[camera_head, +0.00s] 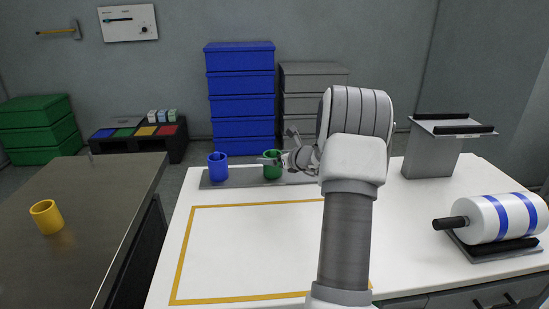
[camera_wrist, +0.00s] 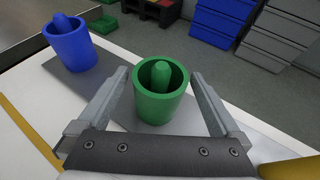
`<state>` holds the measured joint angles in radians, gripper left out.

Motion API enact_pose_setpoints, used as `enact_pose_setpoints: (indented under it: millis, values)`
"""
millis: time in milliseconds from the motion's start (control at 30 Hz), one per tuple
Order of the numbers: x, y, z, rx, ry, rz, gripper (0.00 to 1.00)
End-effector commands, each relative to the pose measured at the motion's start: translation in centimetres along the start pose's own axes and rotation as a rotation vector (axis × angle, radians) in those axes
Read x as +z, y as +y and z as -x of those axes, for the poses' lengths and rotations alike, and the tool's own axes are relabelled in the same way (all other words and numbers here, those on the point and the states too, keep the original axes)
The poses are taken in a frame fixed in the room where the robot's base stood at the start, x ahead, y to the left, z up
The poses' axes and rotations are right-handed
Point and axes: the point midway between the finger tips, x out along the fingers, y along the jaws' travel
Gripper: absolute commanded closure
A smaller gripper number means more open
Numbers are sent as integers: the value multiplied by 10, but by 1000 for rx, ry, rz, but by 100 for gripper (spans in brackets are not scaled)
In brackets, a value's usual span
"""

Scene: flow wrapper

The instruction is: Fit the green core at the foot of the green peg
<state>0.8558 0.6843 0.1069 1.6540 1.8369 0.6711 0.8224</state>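The green core (camera_head: 272,166), an open cup-like ring, stands upright on a grey plate on the white table. In the wrist view the green core (camera_wrist: 160,105) surrounds the green peg (camera_wrist: 161,76), whose rounded top rises just above the rim. The core's lower edge appears to sit on the plate; the peg's foot is hidden inside. My gripper (camera_wrist: 160,74) is open, one finger on each side of the core, with visible gaps between fingers and wall. In the head view my gripper (camera_head: 287,160) is beside the core, partly hidden by my arm.
A blue core (camera_wrist: 70,45) stands around a blue peg left of the green one. A yellow core (camera_head: 46,217) is on the dark table at left. A striped white roll (camera_head: 505,217) and a grey stand (camera_head: 432,157) are at right. The yellow-outlined table area is clear.

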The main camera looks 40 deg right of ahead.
Motion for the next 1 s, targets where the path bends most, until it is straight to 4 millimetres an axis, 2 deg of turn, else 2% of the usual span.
enact_pose_setpoints:
  millis: [233,367,467,800,1000]
  values:
    - [0,0,2,-1,0,0,0]
    - [1,-1,16,-2,1,0,0]
    - [3,-1,36,-3,0,0,0]
    - [3,-1,120,-3,0,-1,0]
    - [2,-1,156,-2,0,-1,0]
